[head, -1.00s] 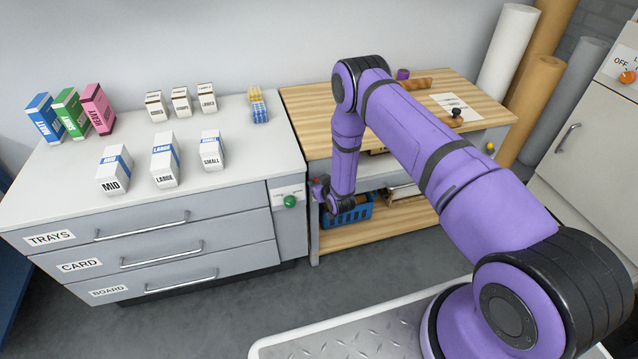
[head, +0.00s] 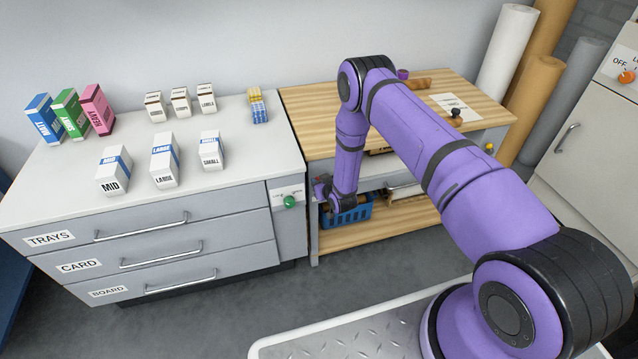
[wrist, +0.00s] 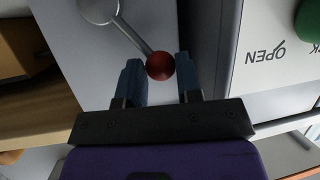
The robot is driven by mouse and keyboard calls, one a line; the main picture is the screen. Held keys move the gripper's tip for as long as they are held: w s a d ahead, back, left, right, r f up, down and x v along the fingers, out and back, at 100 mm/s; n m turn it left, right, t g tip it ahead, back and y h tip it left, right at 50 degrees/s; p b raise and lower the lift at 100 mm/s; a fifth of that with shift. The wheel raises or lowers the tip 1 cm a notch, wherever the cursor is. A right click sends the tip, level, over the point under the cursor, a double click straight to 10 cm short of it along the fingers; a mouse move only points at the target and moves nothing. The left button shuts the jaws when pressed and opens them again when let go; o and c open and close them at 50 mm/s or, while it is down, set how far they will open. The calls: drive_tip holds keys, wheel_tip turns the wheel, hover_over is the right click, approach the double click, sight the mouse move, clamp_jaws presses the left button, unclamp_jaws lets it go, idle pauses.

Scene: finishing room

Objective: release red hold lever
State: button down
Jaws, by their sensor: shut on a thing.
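The red hold lever shows in the wrist view: a thin grey rod (wrist: 131,36) runs from a round grey pivot (wrist: 98,8) down to a red ball knob (wrist: 160,66). It is mounted on a grey panel of the bench. My gripper (wrist: 159,72) has its two blue-grey fingers on either side of the red knob, shut on it. In the head view my gripper (head: 324,189) is at the left front of the wooden bench, small and partly hidden, and the lever cannot be made out clearly.
A green knob (head: 290,202) sits on the drawer cabinet (head: 240,150) just left of my gripper; an "OPEN" label is beside it in the wrist view. A blue basket (head: 357,213) stands on the wooden bench's (head: 310,120) lower shelf, close by. Floor in front is clear.

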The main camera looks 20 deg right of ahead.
drive_tip(key=d+m+y, duration=0.1)
drive_tip(key=d+m+t+y, duration=0.1)
drive_tip(key=d+m, duration=0.1)
drive_tip(key=d+r+m+y, duration=0.1)
drive_tip(key=d+m, duration=0.1)
drive_tip(key=d+m+y, duration=0.1)
drive_tip(key=m, duration=0.1)
drive_tip(key=d+m+t, duration=0.1)
drive_tip(key=m, duration=0.1)
drive_tip(key=shift+d+f+t+y, duration=0.3)
drive_tip(key=shift+d+f+y, duration=0.05)
drive_tip(key=shift+f+y, duration=0.05)
drive_tip(key=shift+d+f+m+t, duration=0.35)
drive_tip(key=shift+d+m, duration=0.1)
drive_tip(key=shift+m, duration=0.3)
drive_tip(key=shift+d+f+m+t, duration=0.3)
drive_tip(key=shift+d+m, duration=0.1)
drive_tip(key=shift+m, duration=0.35)
drive_tip(key=shift+y, duration=0.3)
drive_tip(key=c, duration=0.8)
unclamp_jaws()
drive_tip(key=shift+d+f, duration=0.1)
